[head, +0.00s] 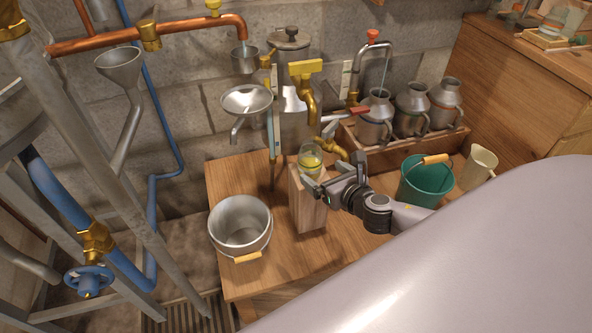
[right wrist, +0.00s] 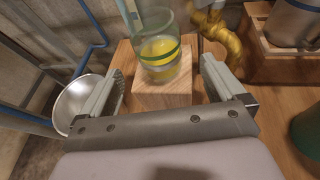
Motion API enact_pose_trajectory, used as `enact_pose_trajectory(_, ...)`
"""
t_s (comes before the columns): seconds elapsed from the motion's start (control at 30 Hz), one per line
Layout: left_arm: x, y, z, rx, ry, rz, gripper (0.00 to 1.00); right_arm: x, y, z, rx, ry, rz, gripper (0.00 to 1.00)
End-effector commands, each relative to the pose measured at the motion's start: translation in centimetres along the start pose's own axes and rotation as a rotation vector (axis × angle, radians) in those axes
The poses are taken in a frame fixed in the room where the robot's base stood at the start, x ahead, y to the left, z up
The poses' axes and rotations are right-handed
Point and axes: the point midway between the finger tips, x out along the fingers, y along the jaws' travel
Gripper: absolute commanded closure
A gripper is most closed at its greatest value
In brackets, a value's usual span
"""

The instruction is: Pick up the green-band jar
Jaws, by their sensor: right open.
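The green-band jar (head: 310,161) is a clear glass with yellow liquid in its lower part. It stands upright on a wooden block (head: 308,203) on the wooden table. In the right wrist view the jar (right wrist: 159,52) shows a dark green band, and its top runs close to the frame's upper edge. My right gripper (head: 333,178) is open, just right of the jar. In the right wrist view its two fingers (right wrist: 163,80) are spread wide on either side of the block, with the jar beyond and between them, not gripped. My left gripper is not in view.
A steel bucket (head: 240,225) stands left of the block, and a green bucket (head: 424,181) stands to the right. Brass taps (head: 306,85) hang above and behind the jar. Several metal jugs (head: 411,108) stand in a wooden crate behind. A cream pitcher (head: 479,166) is at right.

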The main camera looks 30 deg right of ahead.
Motion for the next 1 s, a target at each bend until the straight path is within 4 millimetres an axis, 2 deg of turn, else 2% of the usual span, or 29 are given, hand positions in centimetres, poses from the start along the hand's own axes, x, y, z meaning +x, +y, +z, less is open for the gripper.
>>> enact_pose_trajectory(0.37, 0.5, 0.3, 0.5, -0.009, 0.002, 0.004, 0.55, 2.6, -0.1, 0.3, -0.022, -0.006, -0.003, 0.04)
enact_pose_trajectory(0.7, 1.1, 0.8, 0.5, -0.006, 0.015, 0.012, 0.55, 6.6, 0.0, 0.7, -0.020, -0.005, -0.002, 0.04)
enact_pose_trajectory(1.0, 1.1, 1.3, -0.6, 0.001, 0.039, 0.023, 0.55, 7.2, 0.0, 0.8, -0.021, -0.003, -0.002, 0.04)
